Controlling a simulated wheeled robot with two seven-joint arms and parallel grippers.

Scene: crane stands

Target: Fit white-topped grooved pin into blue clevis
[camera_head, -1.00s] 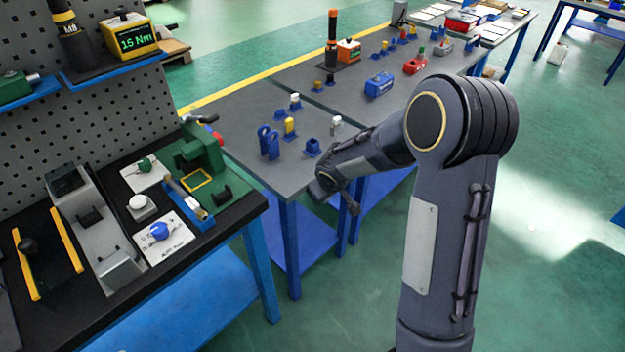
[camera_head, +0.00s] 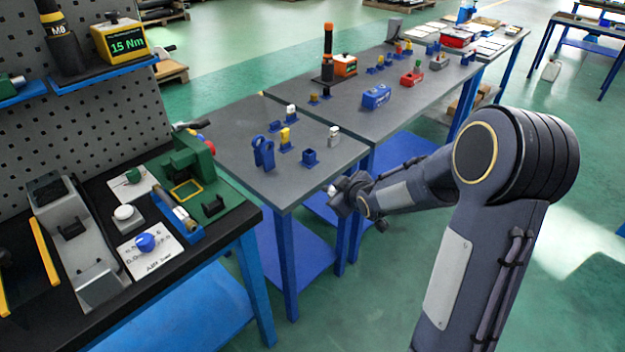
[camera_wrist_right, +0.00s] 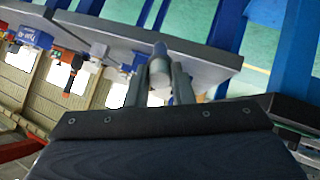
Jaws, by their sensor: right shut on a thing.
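The blue clevis (camera_head: 264,152), with two upright prongs, stands near the left edge of the grey table. My right gripper (camera_head: 338,192) is beyond the near right corner of that table, apart from the clevis and to its right. It is shut on a pin, whose pale end (camera_head: 331,190) just shows in the head view. In the right wrist view the pin is a greyish-white cylinder (camera_wrist_right: 160,72) between the two fingers; its grooves cannot be made out. My left gripper is not in view.
An empty-looking blue socket (camera_head: 310,157), a yellow-topped part (camera_head: 285,138) and white-topped parts (camera_head: 291,112) (camera_head: 334,133) stand near the clevis. The grey table's (camera_head: 235,150) front edge lies close to my gripper. A cluttered black bench (camera_head: 235,222) is at left.

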